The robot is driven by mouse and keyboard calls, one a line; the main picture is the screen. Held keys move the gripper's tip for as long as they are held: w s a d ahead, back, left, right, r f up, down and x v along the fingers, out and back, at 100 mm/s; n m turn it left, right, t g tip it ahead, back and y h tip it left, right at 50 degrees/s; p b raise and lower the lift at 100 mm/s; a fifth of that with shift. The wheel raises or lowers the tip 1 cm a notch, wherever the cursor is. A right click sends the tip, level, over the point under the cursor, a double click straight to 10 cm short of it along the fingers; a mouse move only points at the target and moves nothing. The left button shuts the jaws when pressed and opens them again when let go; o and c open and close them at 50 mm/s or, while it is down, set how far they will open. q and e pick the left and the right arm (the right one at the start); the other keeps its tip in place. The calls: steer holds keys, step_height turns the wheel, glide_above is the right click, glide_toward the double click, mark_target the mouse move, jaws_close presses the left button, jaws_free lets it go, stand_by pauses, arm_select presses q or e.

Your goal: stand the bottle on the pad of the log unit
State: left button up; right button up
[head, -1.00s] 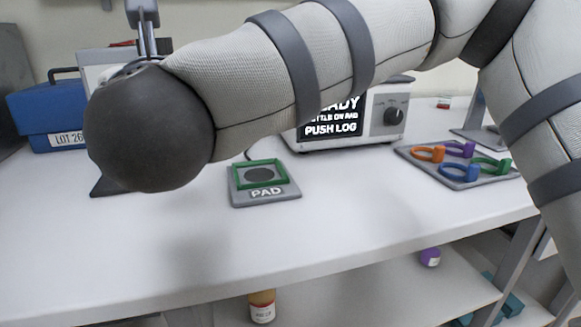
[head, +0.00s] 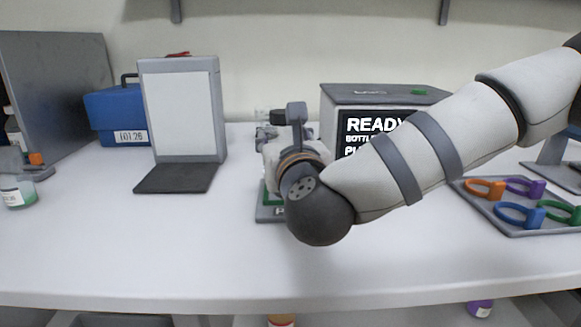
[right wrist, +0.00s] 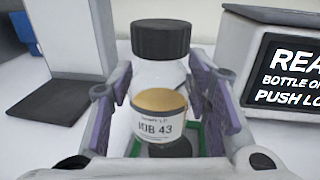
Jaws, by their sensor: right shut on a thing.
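The bottle (right wrist: 160,75) has a black cap, clear glass, amber contents and a label reading JOB 43. It looks upright in the right wrist view, between the purple-faced fingers of my right gripper (right wrist: 163,108), which is shut on it. In the head view this gripper (head: 274,135) is over the pad (head: 266,214), mostly hiding it. The pad's green frame shows below the bottle in the wrist view. I cannot tell whether the bottle touches the pad. The log unit (head: 350,97) stands behind, to the right; its screen starts with READY. My left gripper is not in view.
A grey stand with a white panel (head: 182,112) is left of the pad, with a blue case (head: 112,115) behind. A tray (head: 470,210) of coloured rings lies at right. A small jar (head: 17,192) sits at far left. The front middle of the table is clear.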

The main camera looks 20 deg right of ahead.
steer(key=shift+w+d+f, duration=0.4)
steer(key=shift+d+f, duration=0.2)
steer(key=shift+f, duration=0.2)
steer(key=f, duration=0.4)
steer(key=shift+w+d, duration=0.15)
steer(key=shift+d, duration=0.1)
steer(key=shift+r, duration=0.2)
steer(key=shift+f, duration=0.1)
steer(key=o, duration=0.7)
steer(key=shift+f+b, duration=0.2)
steer(key=shift+b, duration=0.15)
steer(key=o, duration=0.5)
steer(key=shift+c, duration=0.2)
steer(key=shift+r, duration=0.1)
